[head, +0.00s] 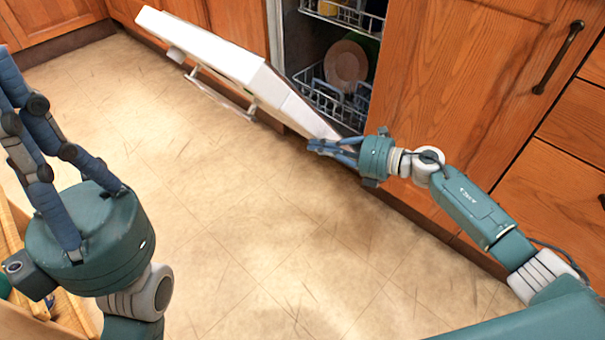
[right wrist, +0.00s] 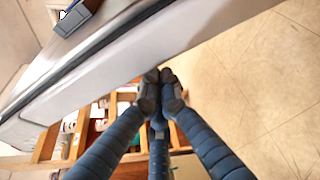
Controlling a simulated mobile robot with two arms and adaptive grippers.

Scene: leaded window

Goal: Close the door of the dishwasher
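The white dishwasher door (head: 225,55) stands partly open, jutting out from the dishwasher (head: 325,50). A bar handle (head: 215,92) runs along its outer face. My right gripper (head: 318,146) is beside the door's near right end, its fingers pointing left. In the right wrist view, the door (right wrist: 120,65) spans the upper left, and the right gripper's fingertips (right wrist: 160,78) are together close to its edge, with nothing seen between them. Whether they touch the door is unclear. My left gripper (head: 18,95) is at the left, away from the door, its fingers apart and empty.
The dishwasher's lower rack (head: 335,105) holds a pink plate (head: 346,62) and other dishes. A wooden cabinet (head: 450,80) with a dark handle stands to the right. An open wooden drawer (head: 30,315) is at the lower left. The tiled floor (head: 260,230) is clear.

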